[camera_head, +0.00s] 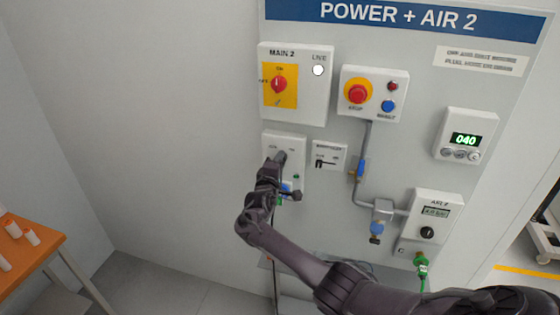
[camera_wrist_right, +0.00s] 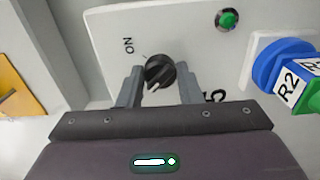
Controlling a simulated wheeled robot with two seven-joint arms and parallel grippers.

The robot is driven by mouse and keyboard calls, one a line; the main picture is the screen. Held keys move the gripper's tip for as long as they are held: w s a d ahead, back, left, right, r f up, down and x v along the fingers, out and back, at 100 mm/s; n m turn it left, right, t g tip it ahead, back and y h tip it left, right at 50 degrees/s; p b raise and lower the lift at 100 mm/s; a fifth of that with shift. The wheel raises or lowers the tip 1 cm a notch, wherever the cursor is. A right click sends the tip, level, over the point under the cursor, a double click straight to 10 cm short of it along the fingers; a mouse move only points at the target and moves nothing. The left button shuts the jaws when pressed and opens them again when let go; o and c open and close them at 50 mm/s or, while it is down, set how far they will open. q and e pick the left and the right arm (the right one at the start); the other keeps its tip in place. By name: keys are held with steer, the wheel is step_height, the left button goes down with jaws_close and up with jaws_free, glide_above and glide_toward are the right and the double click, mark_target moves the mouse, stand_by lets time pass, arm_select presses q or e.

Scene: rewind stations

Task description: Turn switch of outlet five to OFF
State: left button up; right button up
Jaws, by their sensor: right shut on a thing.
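The outlet box (camera_head: 285,140) is a white panel on the grey board, below the MAIN 2 box. In the right wrist view its black rotary knob (camera_wrist_right: 159,70) sits between the two fingers of my right gripper (camera_wrist_right: 160,85), which is shut on it. The knob's white mark points down towards the gripper, slightly left. The word ON is printed left of the knob; a partly hidden character, perhaps a 5, is to the right. In the head view my right gripper (camera_head: 276,164) covers much of the box. My left gripper is not in view.
A green round lamp or button (camera_wrist_right: 228,19) and a blue plug (camera_wrist_right: 285,70) tagged R2 are beside the knob. MAIN 2's red switch (camera_head: 279,85) and a red stop button (camera_head: 357,93) are above. Pipes run to the right. An orange table (camera_head: 38,246) stands at left.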

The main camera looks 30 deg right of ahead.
stand_by(0.5)
steer(key=o, duration=1)
steer(key=b+v, duration=0.1)
steer(key=v, duration=0.7)
